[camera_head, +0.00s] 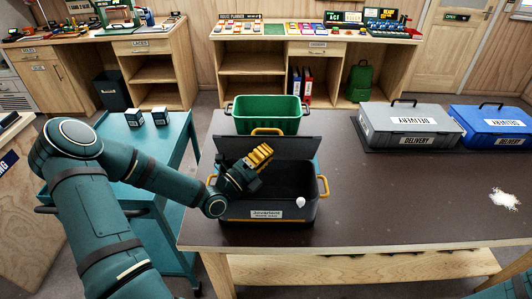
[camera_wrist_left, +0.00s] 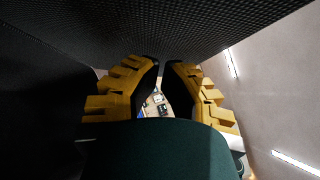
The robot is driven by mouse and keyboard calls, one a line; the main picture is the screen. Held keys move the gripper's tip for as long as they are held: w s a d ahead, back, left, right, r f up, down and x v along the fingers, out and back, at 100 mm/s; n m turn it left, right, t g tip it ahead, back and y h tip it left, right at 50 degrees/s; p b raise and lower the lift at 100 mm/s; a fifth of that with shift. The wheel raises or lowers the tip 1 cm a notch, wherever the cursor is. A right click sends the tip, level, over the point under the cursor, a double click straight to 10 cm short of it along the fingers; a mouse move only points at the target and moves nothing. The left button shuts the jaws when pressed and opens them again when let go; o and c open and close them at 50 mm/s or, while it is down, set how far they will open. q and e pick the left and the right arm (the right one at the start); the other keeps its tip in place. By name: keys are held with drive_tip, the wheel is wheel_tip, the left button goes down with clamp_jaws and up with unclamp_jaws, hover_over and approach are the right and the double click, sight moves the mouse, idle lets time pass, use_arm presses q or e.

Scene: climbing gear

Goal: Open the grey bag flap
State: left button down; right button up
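The dark grey bag (camera_head: 265,220) stands on the brown table, with a white label on its front and yellow handles at its sides. Its flap (camera_head: 290,150) stands up at the back, and the dark inside shows. My left gripper (camera_head: 266,151), with yellow fingers, is over the bag's opening, in front of the flap. I cannot tell whether it touches the flap. In the left wrist view the fingertips (camera_wrist_left: 162,64) are nearly together with nothing visible between them. A dark textured surface fills the upper part of that view. My right gripper is not in view.
A green bin (camera_head: 266,113) stands behind the bag. A grey delivery case (camera_head: 411,126) and a blue one (camera_head: 495,127) are at the right. A small white object (camera_head: 300,203) shows at the bag's front right. A white patch (camera_head: 505,198) lies on the otherwise clear right side.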

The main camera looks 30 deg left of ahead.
sight(262, 143)
use_arm(q)
drive_tip(key=shift+w+r, duration=0.15)
drive_tip(key=w+r+n+g+y, duration=0.1)
drive_tip(key=w+a+r+n+g+p, duration=0.1)
drive_tip(key=n, duration=0.1)
drive_tip(key=shift+w+a+y, duration=0.2)
drive_tip(key=shift+w+y, duration=0.05)
drive_tip(key=shift+y, duration=0.15)
drive_tip(key=shift+w+a+n+g, duration=0.4)
drive_tip(key=shift+w+n+g, duration=0.1)
drive_tip(key=shift+n+g, duration=0.1)
drive_tip(key=shift+f, duration=0.1)
